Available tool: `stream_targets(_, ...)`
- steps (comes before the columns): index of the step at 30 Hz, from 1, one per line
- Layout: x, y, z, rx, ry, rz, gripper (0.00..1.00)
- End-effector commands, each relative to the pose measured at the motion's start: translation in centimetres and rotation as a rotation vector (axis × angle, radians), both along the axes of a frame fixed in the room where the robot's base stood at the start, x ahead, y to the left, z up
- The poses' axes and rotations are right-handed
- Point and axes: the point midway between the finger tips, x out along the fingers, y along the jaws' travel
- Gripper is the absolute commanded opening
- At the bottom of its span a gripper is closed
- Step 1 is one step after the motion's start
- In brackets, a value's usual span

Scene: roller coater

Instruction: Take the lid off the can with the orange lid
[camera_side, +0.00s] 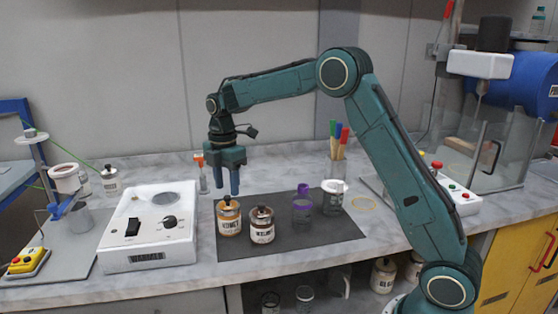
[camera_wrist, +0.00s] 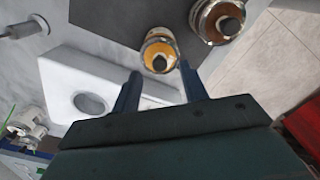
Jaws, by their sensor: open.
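The can with the orange lid (camera_side: 229,222) stands upright on the dark mat (camera_side: 290,246), near its left edge. Its lid is on and has a dark round knob on top. My gripper (camera_side: 226,189) hangs pointing down just above this can, with its two blue fingers apart and nothing between them. In the wrist view, the orange-lidded can (camera_wrist: 158,52) lies just beyond and between the fingertips (camera_wrist: 159,69). Whether a fingertip touches the knob I cannot tell.
A similar can with a dark reddish lid (camera_side: 262,231) stands close on the right. A purple-topped jar (camera_side: 302,209) and a white-topped jar (camera_side: 333,197) stand further right. A white hot plate (camera_side: 151,232) is on the left. The mat's front right is clear.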

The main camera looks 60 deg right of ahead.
Motion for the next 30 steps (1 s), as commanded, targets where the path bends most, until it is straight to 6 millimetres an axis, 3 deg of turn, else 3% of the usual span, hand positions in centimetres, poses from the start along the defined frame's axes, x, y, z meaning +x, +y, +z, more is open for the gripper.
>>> stream_targets(9,0.0,-0.1,-3.4,0.0,0.002,0.0,0.44)
stream_targets(26,0.0,-0.1,-3.8,0.0,0.001,0.0,0.44)
stream_targets(30,0.0,-0.1,-3.7,0.0,0.001,0.0,0.2)
